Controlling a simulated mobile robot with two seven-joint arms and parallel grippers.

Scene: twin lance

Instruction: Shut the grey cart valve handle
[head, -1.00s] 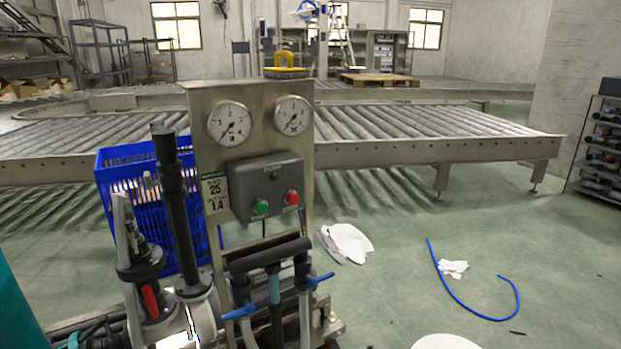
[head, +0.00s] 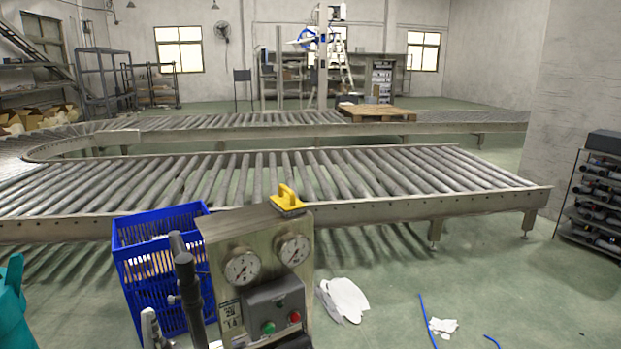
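The cart (head: 228,232) stands at the lower middle of the head view. Its upright metal panel carries two round gauges and a grey control box (head: 272,308) with a green and a red button. A black upright pipe (head: 188,295) stands at the panel's left. The cart's lower part is cut off by the bottom edge, and no grey valve handle can be made out. Neither gripper shows. A teal shape (head: 12,305) at the left edge may be part of me; I cannot tell.
A blue crate (head: 128,262) stands behind the cart's left side. A roller conveyor (head: 380,212) crosses behind. A yellow-handled tool (head: 287,198) sits at the panel's top. White cloths (head: 342,300) and a blue hose (head: 425,318) lie on the green floor. A rack (head: 592,195) stands right.

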